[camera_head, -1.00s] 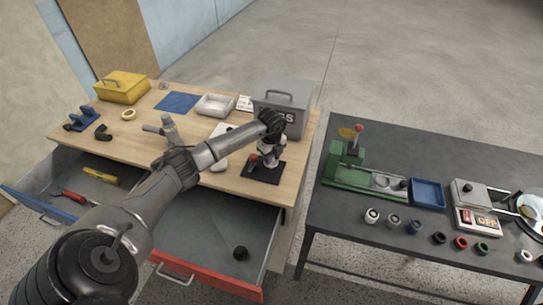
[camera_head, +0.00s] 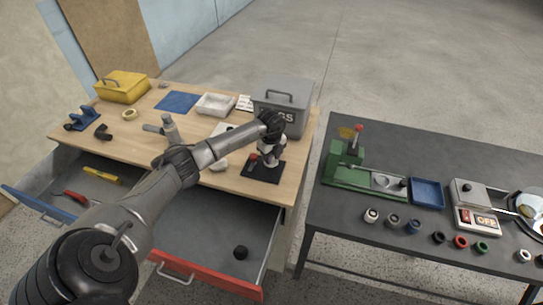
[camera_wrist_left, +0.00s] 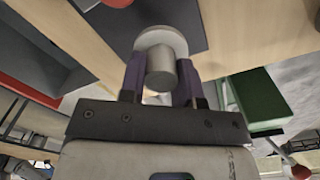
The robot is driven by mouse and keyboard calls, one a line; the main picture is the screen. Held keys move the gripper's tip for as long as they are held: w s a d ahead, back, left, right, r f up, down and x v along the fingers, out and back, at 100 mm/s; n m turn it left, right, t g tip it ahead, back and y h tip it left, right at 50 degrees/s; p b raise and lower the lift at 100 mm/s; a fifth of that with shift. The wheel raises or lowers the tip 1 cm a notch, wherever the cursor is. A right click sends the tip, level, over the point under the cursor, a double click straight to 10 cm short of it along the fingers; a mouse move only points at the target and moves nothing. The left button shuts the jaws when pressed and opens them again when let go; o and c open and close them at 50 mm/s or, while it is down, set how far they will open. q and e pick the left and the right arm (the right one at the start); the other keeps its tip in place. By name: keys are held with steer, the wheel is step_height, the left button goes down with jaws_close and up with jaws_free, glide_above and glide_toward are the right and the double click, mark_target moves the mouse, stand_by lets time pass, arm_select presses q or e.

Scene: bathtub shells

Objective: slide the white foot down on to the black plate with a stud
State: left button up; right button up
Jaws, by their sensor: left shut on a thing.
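My left gripper (camera_head: 269,160) points down over the black plate (camera_head: 262,172) on the wooden bench. In the left wrist view, its two fingers are shut on the white foot (camera_wrist_left: 162,37), a pale round disc with a grey cylindrical stem towards the camera. The dark plate (camera_wrist_left: 110,25) lies behind the disc. The stud is hidden, and I cannot tell whether the foot touches the plate. A small red-topped part (camera_head: 252,159) stands at the plate's left edge. My right gripper is not in view.
A grey lidded box (camera_head: 283,100) stands close behind the gripper. An open drawer with a red front (camera_head: 205,279) lies below the bench edge. A green press (camera_head: 350,168) stands on the dark table to the right, across a gap.

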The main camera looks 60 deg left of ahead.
arm_select(q)
steer(key=shift+f, duration=0.1)
stand_by(0.3)
steer(key=shift+f+b, duration=0.35)
steer(key=shift+f, duration=0.3)
steer(key=shift+f, duration=0.2)
stand_by(0.7)
steer(key=shift+f+b, duration=0.4)
steer(key=shift+f, duration=0.2)
stand_by(0.4)
steer(key=o, duration=1.5)
steer(key=shift+r, duration=0.15)
